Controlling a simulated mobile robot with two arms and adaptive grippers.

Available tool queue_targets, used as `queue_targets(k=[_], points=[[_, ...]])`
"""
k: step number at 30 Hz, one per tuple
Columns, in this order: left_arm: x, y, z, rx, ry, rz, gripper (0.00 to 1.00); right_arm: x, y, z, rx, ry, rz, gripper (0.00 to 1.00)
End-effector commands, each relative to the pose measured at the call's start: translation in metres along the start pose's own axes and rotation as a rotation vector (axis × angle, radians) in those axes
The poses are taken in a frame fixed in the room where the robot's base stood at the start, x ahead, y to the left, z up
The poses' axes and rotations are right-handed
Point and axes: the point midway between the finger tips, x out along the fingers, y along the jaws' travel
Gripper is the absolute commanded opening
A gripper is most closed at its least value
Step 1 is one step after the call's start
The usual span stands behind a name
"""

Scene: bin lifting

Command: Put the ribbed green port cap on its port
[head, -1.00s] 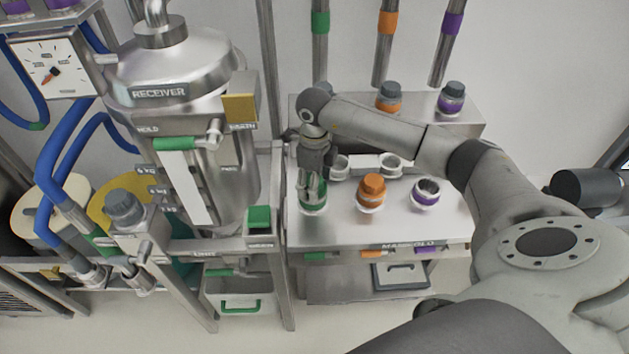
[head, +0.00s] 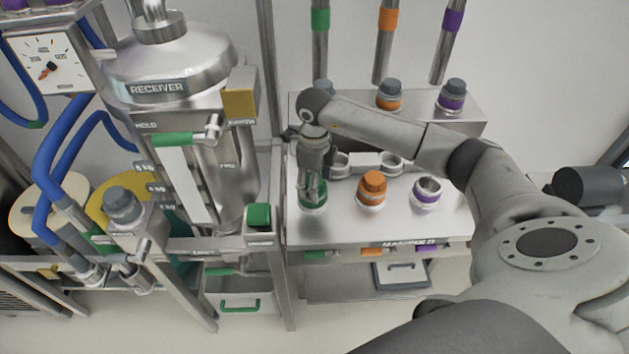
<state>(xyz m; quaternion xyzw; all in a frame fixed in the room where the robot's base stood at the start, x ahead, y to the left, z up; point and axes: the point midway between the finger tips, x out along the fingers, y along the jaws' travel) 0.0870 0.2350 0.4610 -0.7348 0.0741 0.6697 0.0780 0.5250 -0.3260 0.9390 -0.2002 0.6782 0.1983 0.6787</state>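My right gripper (head: 313,198) points down at the left port of the manifold. Green (head: 322,194) shows around and behind its fingers, just above the port's pale metal collar (head: 313,209). The fingers hide much of this green part, so I cannot tell the cap from the port's green band, nor whether the fingers grip it or how it is seated. My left gripper is not in view.
An orange-capped port (head: 372,190) and an open purple-ringed port (head: 427,192) stand to the right on the manifold top (head: 345,228). Empty round holders (head: 391,163) lie behind. The receiver vessel (head: 175,75) and a green block (head: 259,217) are at left.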

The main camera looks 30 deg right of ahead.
Motion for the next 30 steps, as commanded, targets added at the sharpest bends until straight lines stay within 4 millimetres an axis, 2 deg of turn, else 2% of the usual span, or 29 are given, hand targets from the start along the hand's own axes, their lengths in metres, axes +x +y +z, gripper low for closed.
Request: queue_targets(k=[9,10,15,26,30], points=[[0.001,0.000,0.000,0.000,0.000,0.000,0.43,0.003,0.001,-0.001,-0.001,0.002,0.001,0.30],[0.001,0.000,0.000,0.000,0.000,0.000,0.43,0.003,0.001,-0.001,-0.001,0.002,0.002,0.67],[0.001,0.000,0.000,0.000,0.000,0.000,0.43,0.002,0.001,0.000,-0.001,0.002,0.001,0.88],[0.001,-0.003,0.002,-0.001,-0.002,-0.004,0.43,0.000,0.000,0.000,0.000,0.000,0.000,0.88],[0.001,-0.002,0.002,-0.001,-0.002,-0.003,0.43,-0.014,0.000,0.001,-0.001,-0.002,-0.002,0.88]])
